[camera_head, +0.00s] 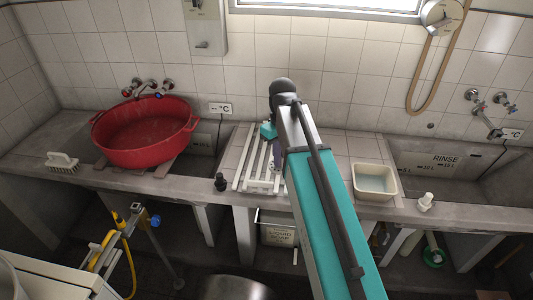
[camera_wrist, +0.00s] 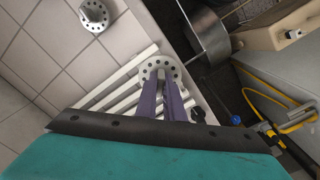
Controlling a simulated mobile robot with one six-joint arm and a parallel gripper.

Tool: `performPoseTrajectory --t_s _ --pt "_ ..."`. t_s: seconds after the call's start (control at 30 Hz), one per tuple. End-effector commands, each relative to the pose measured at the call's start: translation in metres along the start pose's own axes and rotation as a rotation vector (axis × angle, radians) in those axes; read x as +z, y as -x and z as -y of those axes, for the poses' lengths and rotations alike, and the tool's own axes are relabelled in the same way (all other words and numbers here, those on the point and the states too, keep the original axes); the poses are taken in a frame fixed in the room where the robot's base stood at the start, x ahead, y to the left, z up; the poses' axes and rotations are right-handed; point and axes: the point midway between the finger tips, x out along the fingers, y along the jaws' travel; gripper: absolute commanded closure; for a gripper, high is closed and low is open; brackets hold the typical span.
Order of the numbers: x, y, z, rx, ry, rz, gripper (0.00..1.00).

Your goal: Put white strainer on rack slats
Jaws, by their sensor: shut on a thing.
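The white strainer (camera_wrist: 158,62), a pale round disc with holes, is at the tips of my gripper (camera_wrist: 163,78) in the wrist view. The purple fingers are shut on it and hide its near part. The white slatted rack (camera_wrist: 112,84) lies beneath and beside it, and the strainer overlaps the slats in this view. I cannot tell whether it touches them. In the head view the rack (camera_head: 247,163) lies on the tiled counter between the two basins. My gripper (camera_head: 278,157) is at its right side, partly hidden by my arm, and the strainer cannot be made out there.
A second, greyer strainer (camera_wrist: 93,14) sits on the tiles beyond the rack. A pale tub (camera_head: 376,182) stands right of my arm.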

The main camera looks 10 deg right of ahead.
Motion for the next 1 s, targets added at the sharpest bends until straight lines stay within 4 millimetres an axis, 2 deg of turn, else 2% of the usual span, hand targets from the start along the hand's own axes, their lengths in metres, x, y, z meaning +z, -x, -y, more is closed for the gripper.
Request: performPoseTrajectory --t_s 0.17,0.37,0.8,1.0 --pt "-0.001 -0.002 0.001 0.0 0.021 0.0 1.0" --pt "-0.001 -0.011 0.001 0.0 0.128 0.0 1.0" --pt "-0.003 -0.039 0.001 0.0 0.596 0.0 1.0" --pt "-0.004 -0.045 0.001 0.0 0.729 0.0 1.0"
